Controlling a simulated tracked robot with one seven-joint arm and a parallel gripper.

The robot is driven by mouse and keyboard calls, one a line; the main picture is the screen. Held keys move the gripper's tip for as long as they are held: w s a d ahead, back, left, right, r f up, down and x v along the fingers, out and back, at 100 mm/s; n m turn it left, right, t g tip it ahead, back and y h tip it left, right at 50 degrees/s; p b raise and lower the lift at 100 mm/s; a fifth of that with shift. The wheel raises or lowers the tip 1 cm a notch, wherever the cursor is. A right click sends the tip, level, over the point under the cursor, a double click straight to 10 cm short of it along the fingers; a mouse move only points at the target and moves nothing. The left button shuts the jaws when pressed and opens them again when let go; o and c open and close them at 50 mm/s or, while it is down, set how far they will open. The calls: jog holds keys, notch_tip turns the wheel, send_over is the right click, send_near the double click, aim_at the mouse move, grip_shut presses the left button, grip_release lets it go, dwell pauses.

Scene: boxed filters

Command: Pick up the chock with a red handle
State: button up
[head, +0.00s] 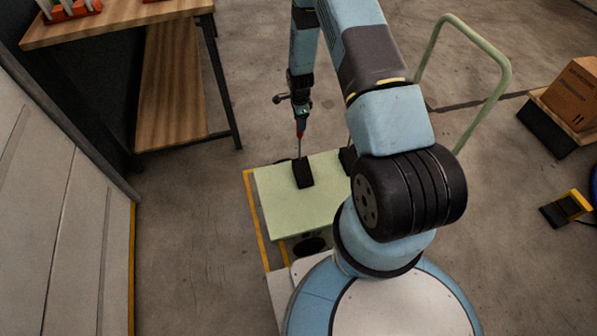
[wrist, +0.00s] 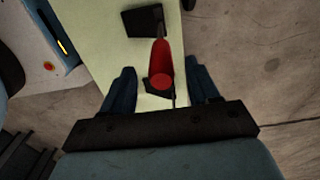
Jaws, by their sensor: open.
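The chock with the red handle (head: 303,174) is a black block standing on the pale green cart top (head: 270,200), with a thin rod rising to the red grip. In the wrist view the red handle (wrist: 162,68) points up toward the camera, and its black block (wrist: 138,22) shows near the top edge. My gripper (wrist: 162,74) is open, its two dark fingers on either side of the red handle, with visible gaps. In the head view my gripper (head: 302,108) is above the handle, the arm coming from above.
A second black chock (head: 347,160) stands on the cart, partly hidden by my arm; its handle is not clear. The cart has a green rail (head: 507,75). A wooden table (head: 110,25) is at upper left. A cardboard box (head: 575,95) and a yellow-black object (head: 568,208) are at right.

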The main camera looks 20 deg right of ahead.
jog(key=shift+w+d+f, duration=0.1)
jog(key=shift+f, duration=1.6)
grip_shut()
